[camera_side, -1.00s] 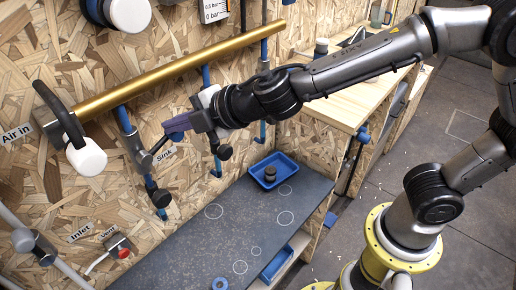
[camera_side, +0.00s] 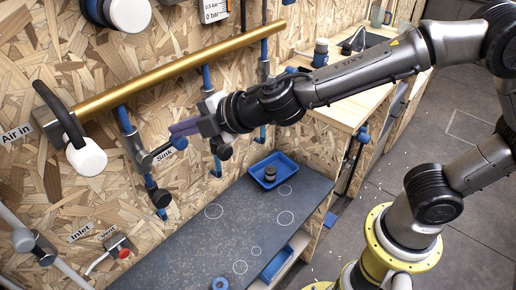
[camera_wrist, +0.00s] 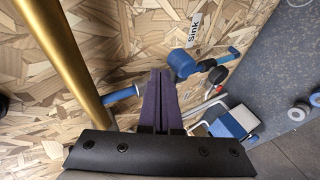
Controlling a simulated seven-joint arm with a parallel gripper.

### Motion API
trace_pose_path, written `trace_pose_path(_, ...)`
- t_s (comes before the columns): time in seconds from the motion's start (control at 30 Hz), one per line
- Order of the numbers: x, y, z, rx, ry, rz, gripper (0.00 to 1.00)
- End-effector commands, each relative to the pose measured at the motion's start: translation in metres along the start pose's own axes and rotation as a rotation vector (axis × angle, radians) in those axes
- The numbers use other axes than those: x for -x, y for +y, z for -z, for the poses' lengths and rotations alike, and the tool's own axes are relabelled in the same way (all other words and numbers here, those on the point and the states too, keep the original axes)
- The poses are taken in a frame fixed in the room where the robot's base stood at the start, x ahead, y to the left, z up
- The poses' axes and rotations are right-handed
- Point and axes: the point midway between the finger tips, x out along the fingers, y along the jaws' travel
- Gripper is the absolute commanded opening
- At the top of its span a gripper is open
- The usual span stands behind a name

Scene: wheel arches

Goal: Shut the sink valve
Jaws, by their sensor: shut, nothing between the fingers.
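The sink valve (camera_side: 141,158) sits on a blue vertical pipe on the wooden wall, beside the "Sink" label (camera_side: 166,155). Its lever reaches out to the right and ends in a blue tip (camera_side: 180,142). My gripper (camera_side: 172,130) is shut and empty, with its purple fingers just above and close to that tip. I cannot tell whether they touch it. In the wrist view, my shut fingers (camera_wrist: 160,98) point toward the wall and hide part of the valve. A rounded blue part (camera_wrist: 182,63) shows just beyond them, near the "Sink" label (camera_wrist: 195,31).
A brass pipe (camera_side: 185,62) runs across the wall above my gripper. An air-in valve (camera_side: 82,153) is at left, and a red vent valve (camera_side: 121,249) is lower down. Below is a dark bench (camera_side: 190,240) with a blue tray (camera_side: 289,164) holding a small dark part.

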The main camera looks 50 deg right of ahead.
Motion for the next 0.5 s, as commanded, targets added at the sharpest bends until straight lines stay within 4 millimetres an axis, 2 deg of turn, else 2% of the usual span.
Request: trace_pose_path(0.5, -0.0016, -0.0047, -0.0036, 0.000, 0.000, 0.000, 0.00)
